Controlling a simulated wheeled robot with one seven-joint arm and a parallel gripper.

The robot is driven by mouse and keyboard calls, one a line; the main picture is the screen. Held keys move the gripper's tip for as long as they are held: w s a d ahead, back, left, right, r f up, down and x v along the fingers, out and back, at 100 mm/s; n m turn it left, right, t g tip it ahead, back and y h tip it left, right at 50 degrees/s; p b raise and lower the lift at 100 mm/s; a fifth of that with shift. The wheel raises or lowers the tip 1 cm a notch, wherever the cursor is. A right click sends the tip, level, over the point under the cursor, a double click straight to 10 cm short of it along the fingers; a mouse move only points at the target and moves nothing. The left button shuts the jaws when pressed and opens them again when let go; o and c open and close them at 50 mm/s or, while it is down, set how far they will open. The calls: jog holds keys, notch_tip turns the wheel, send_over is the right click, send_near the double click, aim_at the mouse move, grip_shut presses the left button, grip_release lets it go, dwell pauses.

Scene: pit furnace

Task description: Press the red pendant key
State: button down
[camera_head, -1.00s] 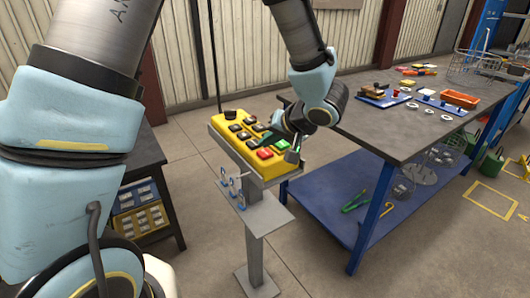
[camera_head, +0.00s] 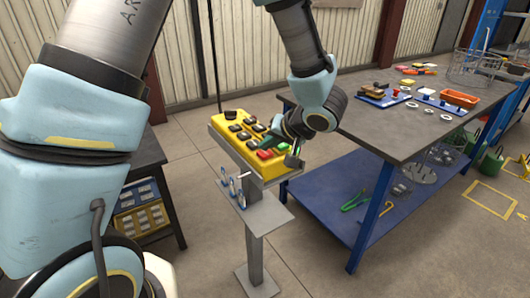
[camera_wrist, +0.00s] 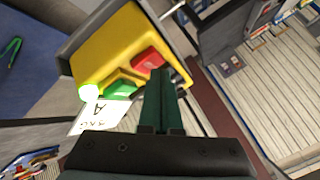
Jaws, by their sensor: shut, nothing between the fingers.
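The yellow pendant box (camera_head: 236,146) sits tilted on a grey stand, with several dark keys on its face. The red key (camera_head: 265,154) is near its lower right end, beside a green key (camera_head: 281,147). In the wrist view the red key (camera_wrist: 148,59) lies just beyond my fingertips, with the green key (camera_wrist: 118,87) to its lower left. My gripper (camera_wrist: 160,72) has its dark green fingers together and empty. In the head view my gripper (camera_head: 272,137) is low over the pendant, close to the red key. Whether the tips touch the key, I cannot tell.
A workbench (camera_head: 385,135) stands right of the pendant, with trays and small parts on top and a blue lower shelf (camera_head: 330,200). Hooks with padlock-like items hang on the stand's front (camera_head: 238,190). A white tag (camera_wrist: 100,115) shows beside the pendant.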

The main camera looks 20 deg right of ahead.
aim_at(267, 155)
jog(key=shift+f, duration=0.45)
dwell(0.6)
jog(key=shift+r, duration=0.1)
jog(key=shift+r+p, duration=0.8)
jog(key=shift+p, duration=0.6)
notch_tip(267, 155, up, 3)
jog(key=p, duration=0.3)
jog(key=shift+p, duration=0.3)
notch_tip(267, 155, up, 2)
jog(key=shift+r+p, duration=0.1)
jog(key=shift+p, duration=0.9)
